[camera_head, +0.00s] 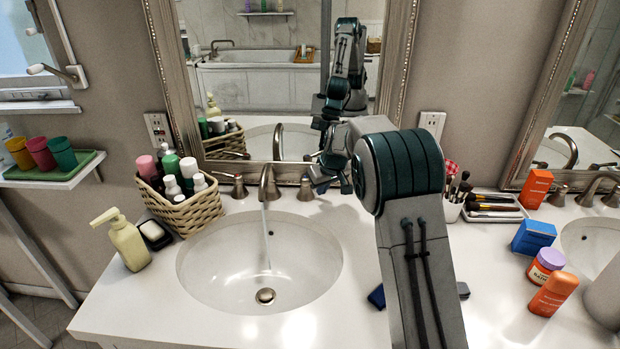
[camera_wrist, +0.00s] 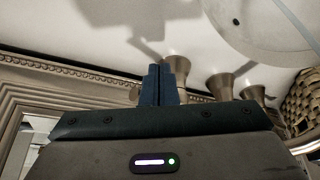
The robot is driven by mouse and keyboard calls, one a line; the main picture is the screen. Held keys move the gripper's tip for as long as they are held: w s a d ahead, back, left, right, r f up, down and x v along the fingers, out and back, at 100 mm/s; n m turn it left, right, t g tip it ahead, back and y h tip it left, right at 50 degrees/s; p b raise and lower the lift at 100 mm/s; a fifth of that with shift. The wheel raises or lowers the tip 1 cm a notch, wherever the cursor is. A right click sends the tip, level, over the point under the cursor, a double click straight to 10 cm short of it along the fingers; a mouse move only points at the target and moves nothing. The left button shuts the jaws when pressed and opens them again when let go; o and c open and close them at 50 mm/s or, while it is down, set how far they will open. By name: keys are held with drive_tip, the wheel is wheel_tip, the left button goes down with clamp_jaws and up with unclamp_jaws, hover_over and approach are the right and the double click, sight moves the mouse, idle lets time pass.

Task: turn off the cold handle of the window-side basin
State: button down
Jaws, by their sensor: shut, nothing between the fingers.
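The window-side basin (camera_head: 225,262) is the left one, with a thin stream of water falling from its bronze spout (camera_head: 268,184). A handle stands on each side: the left handle (camera_head: 238,187) and the right handle (camera_head: 305,189). No hot or cold mark is legible. My gripper (camera_head: 319,185) is just right of the right handle, low over the counter, partly hidden by my arm. In the wrist view my shut, empty fingers (camera_wrist: 163,86) are beside the right handle's flared base (camera_wrist: 178,67); I cannot tell whether they touch it.
A wicker basket (camera_head: 185,211) of bottles, a soap dispenser (camera_head: 126,243) and a soap dish (camera_head: 154,232) stand left of the basin. A framed mirror (camera_head: 159,60) rises behind the taps. Brushes (camera_head: 492,208) and bottles stand to the right.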

drive_tip(key=shift+w, duration=0.15)
drive_tip(key=shift+w+d+p, duration=0.3)
drive_tip(key=shift+w+p, duration=0.1)
drive_tip(key=shift+w, duration=0.55)
drive_tip(key=shift+w+d+p, duration=0.1)
drive_tip(key=shift+w+p, duration=0.25)
drive_tip(key=shift+w, duration=0.05)
drive_tip(key=shift+s+f+b, duration=0.1)
drive_tip(key=shift+s+b, duration=0.35)
drive_tip(key=shift+b, duration=0.1)
drive_tip(key=shift+s, duration=0.2)
drive_tip(key=shift+r, duration=0.25)
wheel_tip(320, 180, up, 7)
drive_tip(key=p, duration=0.4)
drive_tip(key=shift+f, duration=0.15)
